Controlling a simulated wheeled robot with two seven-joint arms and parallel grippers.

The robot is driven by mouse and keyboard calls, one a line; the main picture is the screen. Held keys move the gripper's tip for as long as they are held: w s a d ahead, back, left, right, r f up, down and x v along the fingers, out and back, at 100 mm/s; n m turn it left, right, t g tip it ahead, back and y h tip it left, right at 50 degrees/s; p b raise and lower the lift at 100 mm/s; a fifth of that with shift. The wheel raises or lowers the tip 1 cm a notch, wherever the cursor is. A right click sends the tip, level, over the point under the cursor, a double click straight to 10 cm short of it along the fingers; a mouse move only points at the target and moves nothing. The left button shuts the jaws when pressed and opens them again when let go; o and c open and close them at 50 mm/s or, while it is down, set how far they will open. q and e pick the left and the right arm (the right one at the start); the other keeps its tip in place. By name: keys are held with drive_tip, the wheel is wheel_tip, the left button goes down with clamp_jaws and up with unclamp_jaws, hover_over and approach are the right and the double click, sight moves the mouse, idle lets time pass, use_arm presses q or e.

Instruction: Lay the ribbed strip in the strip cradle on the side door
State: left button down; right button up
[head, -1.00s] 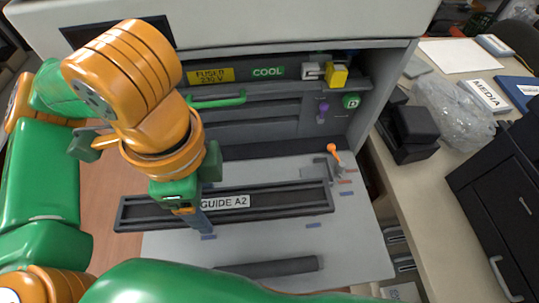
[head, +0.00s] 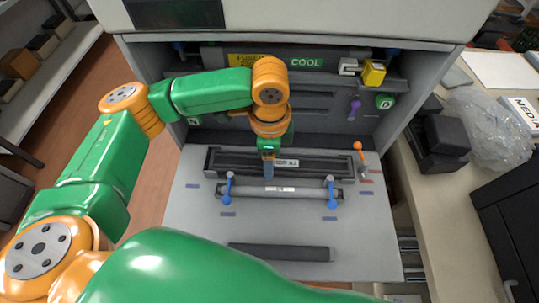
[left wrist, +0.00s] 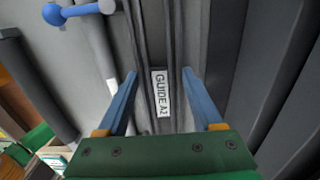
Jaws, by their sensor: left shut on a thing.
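The dark, long ribbed strip (head: 325,165) lies crosswise over the back part of the light grey side door (head: 200,235), near the machine's opening. Its white label reads GUIDE A2 and also shows in the left wrist view (left wrist: 160,93). My left gripper (head: 269,175) points straight down at the strip's middle. I cannot tell the strip cradle apart from the strip, nor whether the strip rests on anything. My right gripper is not in view.
A grey roller (head: 300,191) with a blue lever at each end lies just in front of the strip. A dark bar (head: 280,252) lies near the door's front. An orange-tipped lever (head: 358,147) stands right of the strip. The door between roller and bar is clear.

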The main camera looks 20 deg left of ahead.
use_arm(q)
drive_tip(key=shift+c, duration=0.2)
unclamp_jaws()
wheel_tip(320, 180, up, 12)
idle(0.5)
